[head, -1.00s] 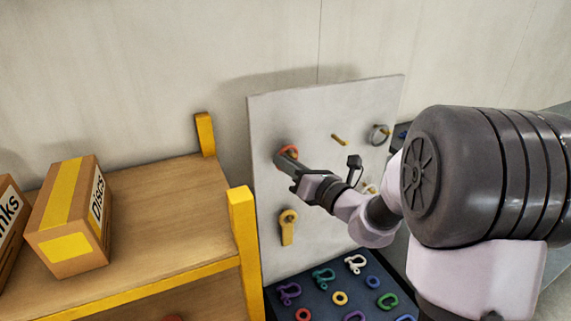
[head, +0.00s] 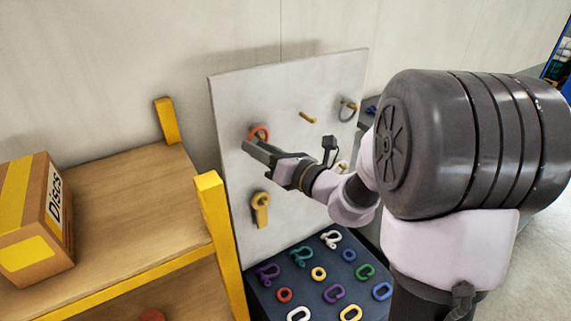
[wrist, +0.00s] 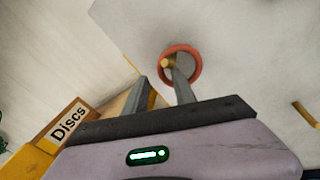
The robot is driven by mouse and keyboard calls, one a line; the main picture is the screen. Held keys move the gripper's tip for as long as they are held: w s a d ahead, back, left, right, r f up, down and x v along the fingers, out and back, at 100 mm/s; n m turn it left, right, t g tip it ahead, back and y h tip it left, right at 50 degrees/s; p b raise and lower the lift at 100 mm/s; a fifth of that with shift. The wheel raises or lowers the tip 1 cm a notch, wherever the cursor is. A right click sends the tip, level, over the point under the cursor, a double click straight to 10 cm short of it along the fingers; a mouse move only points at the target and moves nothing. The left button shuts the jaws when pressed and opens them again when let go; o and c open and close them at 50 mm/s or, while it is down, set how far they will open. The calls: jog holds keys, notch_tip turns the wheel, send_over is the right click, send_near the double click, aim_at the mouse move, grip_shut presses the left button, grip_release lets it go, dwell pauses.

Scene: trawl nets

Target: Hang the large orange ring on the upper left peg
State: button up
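The large orange ring (head: 261,130) is at the upper left peg on the pale board (head: 300,185). In the wrist view the ring (wrist: 196,68) encircles the end of the yellowish peg (wrist: 167,63), which sits toward its left inner side. My gripper (wrist: 160,78) is at the ring with its two fingers apart. The right finger overlaps the ring's opening and covers part of its lower rim. The left finger is outside the ring, with a gap. In the head view my gripper (head: 247,146) partly hides the ring. Whether a finger touches the ring I cannot tell.
A peg (head: 307,117) at upper middle is bare. A grey ring (head: 347,110) hangs at upper right and a yellow piece (head: 261,209) at lower left. A dark panel (head: 270,306) below holds several coloured rings and shackles. A yellow-posted shelf (head: 120,215) with a Discs box (head: 38,222) stands left.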

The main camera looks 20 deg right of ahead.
jog(key=b+v, duration=0.2)
jog(key=v, duration=1.4)
jog(key=s+a+f+n+g+y+b, duration=0.1)
jog(key=s+a+f+n+g+b, duration=0.4)
jog(key=a+f+n+b, duration=0.4)
jog(key=s+a+f+n+g+y+b, duration=0.1)
jog(key=s+a+f+n+g+b, duration=0.5)
jog(key=f, duration=0.5)
jog(key=s+d+f+n+h+b, duration=0.1)
jog(key=s+f+n+h+b, duration=0.1)
jog(key=f+n+h+b, duration=0.2)
jog(key=s+d+f+n+h+b, duration=0.2)
jog(key=s+f+n+h+b, duration=0.1)
jog(key=f+n+b, duration=0.8)
jog(key=shift+f+n+t+h, duration=0.4)
jog(key=shift+n, duration=0.3)
jog(key=shift+s+d, duration=0.1)
jog(key=shift+d, duration=0.15)
